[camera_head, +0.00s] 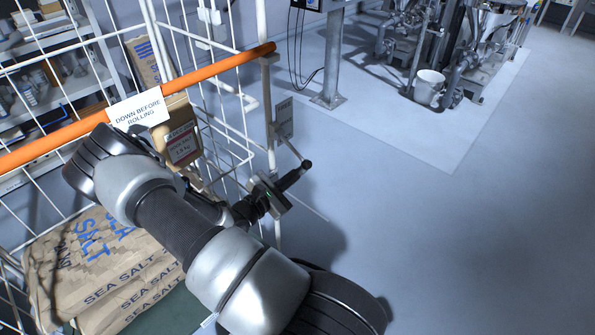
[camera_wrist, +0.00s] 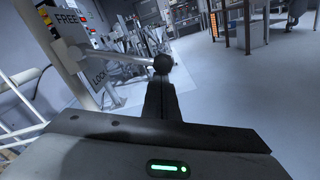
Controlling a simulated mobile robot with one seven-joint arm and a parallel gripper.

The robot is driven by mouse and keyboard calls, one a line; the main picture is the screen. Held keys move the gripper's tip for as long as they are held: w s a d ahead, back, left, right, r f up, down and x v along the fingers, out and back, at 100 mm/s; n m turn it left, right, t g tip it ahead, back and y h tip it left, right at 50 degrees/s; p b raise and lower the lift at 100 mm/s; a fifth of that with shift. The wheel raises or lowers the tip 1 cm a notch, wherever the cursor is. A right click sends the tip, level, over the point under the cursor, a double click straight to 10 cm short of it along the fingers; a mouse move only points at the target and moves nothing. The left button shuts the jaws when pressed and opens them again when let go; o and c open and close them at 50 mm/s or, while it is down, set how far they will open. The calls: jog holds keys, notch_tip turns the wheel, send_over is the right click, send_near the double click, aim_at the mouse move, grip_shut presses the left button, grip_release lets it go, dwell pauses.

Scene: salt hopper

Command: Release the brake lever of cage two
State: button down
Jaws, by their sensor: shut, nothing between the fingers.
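The brake lever is a thin metal rod with a black ball knob (camera_wrist: 163,64), fixed at a plate (camera_wrist: 68,40) marked FREE above and LOCK below. The rod runs sideways from the plate; I cannot tell which mark it is set at. In the head view the plate (camera_head: 284,119) hangs on the cage's corner post, with the knob (camera_head: 307,164) below right. My gripper (camera_head: 297,175) is shut and empty. Its fingertips (camera_wrist: 160,84) are right at the knob; I cannot tell whether they touch it. No cage number is readable.
The wire cage (camera_head: 225,125) has an orange bar (camera_head: 215,66) with a sign (camera_head: 138,109) reading "DOWN BEFORE ROLLING". Salt sacks (camera_head: 95,265) lie inside. A grey post (camera_head: 330,60) stands behind. A white bucket (camera_head: 428,87) stands by machinery. The floor at right is clear.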

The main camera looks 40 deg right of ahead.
notch_tip(320, 180, up, 12)
jog(key=s+n+p, duration=0.2)
jog(key=n+p, duration=0.6)
jog(key=p, duration=0.4)
jog(key=shift+s, duration=0.15)
jog(key=shift+d+r, duration=0.2)
jog(key=shift+r, duration=0.05)
jog(key=shift+f, duration=0.1)
